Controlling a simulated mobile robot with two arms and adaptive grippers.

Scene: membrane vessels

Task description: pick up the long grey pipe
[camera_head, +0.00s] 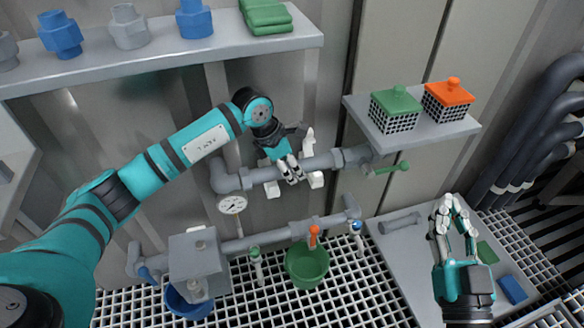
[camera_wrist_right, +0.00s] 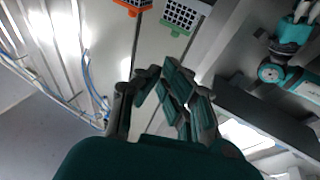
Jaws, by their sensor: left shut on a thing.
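The long grey pipe (camera_head: 262,176) runs level across the middle of the head view, between a grey elbow fitting (camera_head: 224,178) on the left and a grey fitting (camera_head: 357,156) on the right. My left gripper (camera_head: 291,172) comes down on it from above and is shut on its middle part. The fingers hide a short stretch of the pipe. White brackets (camera_head: 316,179) show beside the gripper. My right gripper (camera_head: 452,207) is open and empty above the grey table; its spread fingers also show in the right wrist view (camera_wrist_right: 165,95).
A shelf (camera_head: 398,142) holds a green-lidded basket (camera_head: 396,110) and an orange-lidded basket (camera_head: 448,102). A short grey pipe piece (camera_head: 400,223) lies on the table (camera_head: 402,268). A gauge (camera_head: 232,204), lower pipework and green bucket (camera_head: 307,265) sit below. An upper shelf (camera_head: 150,62) bears several fittings.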

